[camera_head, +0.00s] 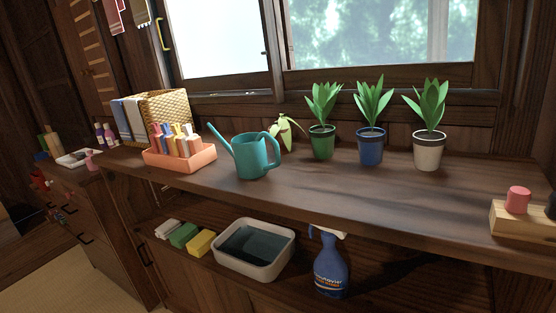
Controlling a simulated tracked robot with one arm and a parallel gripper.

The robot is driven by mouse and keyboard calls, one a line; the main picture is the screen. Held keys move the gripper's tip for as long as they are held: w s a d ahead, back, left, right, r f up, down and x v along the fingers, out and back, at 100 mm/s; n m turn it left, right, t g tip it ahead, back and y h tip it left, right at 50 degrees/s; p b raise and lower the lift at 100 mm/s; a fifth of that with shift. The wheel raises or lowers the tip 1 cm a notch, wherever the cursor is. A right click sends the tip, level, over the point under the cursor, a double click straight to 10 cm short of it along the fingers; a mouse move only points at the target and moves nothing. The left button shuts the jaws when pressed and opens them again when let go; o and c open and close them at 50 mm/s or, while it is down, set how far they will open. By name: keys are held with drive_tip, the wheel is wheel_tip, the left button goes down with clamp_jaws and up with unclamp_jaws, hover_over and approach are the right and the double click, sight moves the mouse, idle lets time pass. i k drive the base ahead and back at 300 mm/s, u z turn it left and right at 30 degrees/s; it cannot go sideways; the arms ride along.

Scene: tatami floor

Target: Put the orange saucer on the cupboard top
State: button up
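I see no orange saucer in this view. A dark wooden cupboard top (330,197) runs across the picture under a window. On it stand a green pot (322,143), a blue pot (370,149) and a white pot (429,152), each with a leafy plant. A drooping plant (286,132) is partly hidden behind a teal watering can (256,158). My gripper is not in view.
An orange-pink tray (178,163) of small bottles and a wicker basket (166,110) stand at the left. A wooden block (520,222) is at the right edge. A basin (256,268), sponges (184,236) and a blue spray bottle (331,268) are below. The top's front middle is clear.

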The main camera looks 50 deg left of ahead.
sight(319, 183)
drive_tip(key=z, duration=0.4)
drive_tip(key=i, duration=1.05)
drive_tip(key=u, duration=0.35)
